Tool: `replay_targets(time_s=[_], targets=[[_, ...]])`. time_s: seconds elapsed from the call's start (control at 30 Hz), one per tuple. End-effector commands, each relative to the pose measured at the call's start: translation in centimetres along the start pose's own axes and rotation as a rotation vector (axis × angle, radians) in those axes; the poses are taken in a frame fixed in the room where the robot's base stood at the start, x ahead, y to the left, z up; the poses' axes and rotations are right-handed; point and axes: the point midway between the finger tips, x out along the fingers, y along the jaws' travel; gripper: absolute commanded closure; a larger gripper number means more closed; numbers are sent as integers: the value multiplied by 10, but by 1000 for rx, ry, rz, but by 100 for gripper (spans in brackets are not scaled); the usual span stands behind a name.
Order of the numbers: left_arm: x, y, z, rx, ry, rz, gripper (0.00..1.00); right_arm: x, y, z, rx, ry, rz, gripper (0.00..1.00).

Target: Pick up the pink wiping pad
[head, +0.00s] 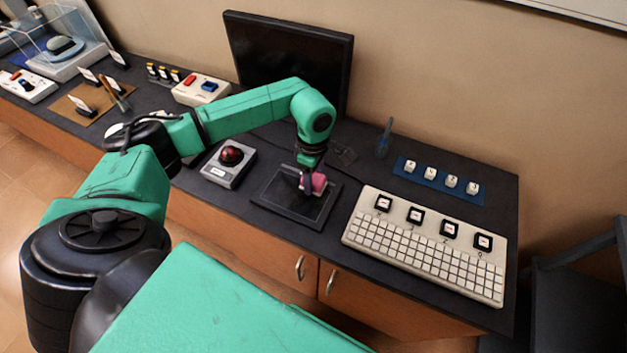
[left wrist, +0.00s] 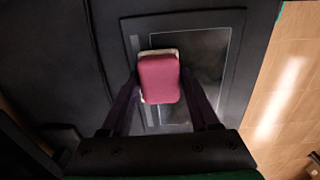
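The pink wiping pad (head: 319,183) is a small block with a pale edge along its far side. It is over a dark flat tablet-like panel (head: 292,206) on the black counter. Whether the left finger touches the pad I cannot tell. The wrist view also shows the gripper (left wrist: 163,103). My right gripper is not in view.
A red-button box (head: 230,163) is left of the panel, and a large keyboard (head: 424,246) is to the right. A black monitor (head: 285,50) stands behind. A blue strip with white switches (head: 437,181) and a blue upright tool (head: 383,140) are at the back right.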

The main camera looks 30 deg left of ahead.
Motion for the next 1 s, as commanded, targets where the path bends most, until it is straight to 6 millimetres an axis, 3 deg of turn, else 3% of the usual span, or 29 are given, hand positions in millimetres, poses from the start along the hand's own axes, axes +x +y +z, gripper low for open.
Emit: replay_targets(time_s=[0.03,0.1,0.33,0.47,0.67,0.8,1.0], targets=[[0,0,0,0,0,0,87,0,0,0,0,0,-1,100],[0,0,0,0,0,0,100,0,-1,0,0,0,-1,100],[-2,0,0,0,0,1,100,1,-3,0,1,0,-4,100],[-13,1,0,0,-1,2,100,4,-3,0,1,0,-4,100],[-63,2,0,0,-1,8,100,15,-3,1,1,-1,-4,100],[-118,2,0,1,-2,10,100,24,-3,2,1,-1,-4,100],[-183,0,0,-1,1,5,100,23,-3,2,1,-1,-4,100]])
